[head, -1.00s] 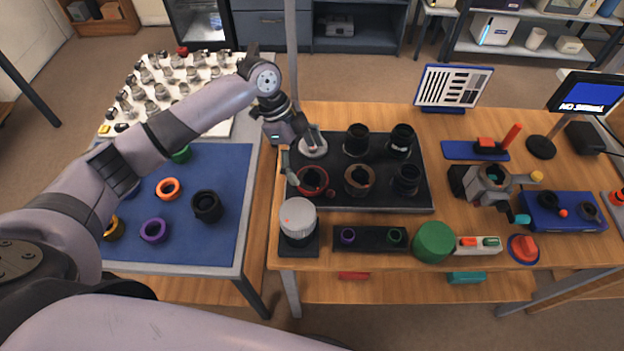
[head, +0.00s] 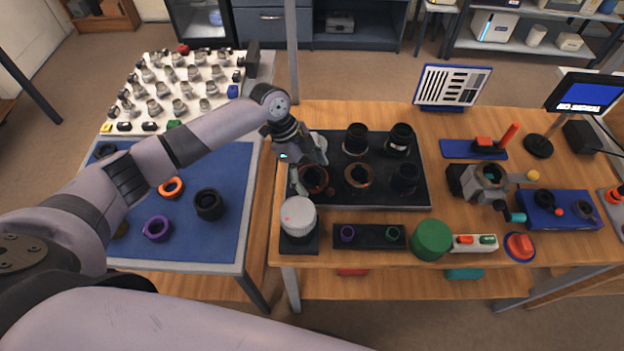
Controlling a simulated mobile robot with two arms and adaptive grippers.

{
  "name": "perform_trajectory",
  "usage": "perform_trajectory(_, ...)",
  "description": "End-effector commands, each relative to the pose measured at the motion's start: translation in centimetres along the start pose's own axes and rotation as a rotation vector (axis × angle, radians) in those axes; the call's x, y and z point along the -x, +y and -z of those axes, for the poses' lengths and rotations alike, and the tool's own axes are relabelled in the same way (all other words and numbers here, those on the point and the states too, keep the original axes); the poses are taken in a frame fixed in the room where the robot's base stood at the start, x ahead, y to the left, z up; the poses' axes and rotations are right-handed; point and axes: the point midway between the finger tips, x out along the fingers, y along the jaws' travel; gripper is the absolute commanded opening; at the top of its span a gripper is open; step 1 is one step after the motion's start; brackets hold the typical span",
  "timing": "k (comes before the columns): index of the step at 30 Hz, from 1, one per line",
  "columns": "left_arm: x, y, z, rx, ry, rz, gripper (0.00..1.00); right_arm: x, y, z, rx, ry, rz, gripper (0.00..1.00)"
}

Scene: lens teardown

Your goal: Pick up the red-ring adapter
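The red-ring adapter (head: 314,180) is a dark cylinder with a red ring around it, standing at the front left of the black tray (head: 400,203). My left gripper (head: 310,178) is over the tray's left side. Its fingers are spread, one at the left of the adapter and one behind it, with a gap between them. I cannot tell whether either finger touches the adapter. My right gripper is not in view.
Several dark adapters stand on the tray, one with a brown ring (head: 358,178) right of the red one. A grey-white knobbed cylinder (head: 298,217) stands close in front. A green cylinder (head: 432,240) is front right.

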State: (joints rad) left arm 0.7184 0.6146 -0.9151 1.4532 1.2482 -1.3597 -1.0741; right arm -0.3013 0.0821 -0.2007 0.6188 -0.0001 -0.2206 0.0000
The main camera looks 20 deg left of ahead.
Motion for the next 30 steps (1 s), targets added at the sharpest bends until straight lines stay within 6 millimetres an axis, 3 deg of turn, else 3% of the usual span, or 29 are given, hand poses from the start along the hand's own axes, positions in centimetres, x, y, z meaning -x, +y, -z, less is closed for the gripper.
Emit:
perform_trajectory(15, 0.1, 0.0, 0.0, 0.0, 0.0, 0.0, 0.38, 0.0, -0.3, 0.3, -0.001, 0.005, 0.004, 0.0)
perform_trajectory(24, 0.2, -0.1, 0.1, 0.0, 0.0, 0.002, 0.37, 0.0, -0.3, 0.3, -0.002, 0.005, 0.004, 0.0)
perform_trajectory(30, 1.8, -0.1, 0.7, -0.002, 0.0, 0.004, 0.37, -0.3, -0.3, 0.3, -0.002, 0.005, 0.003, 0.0)
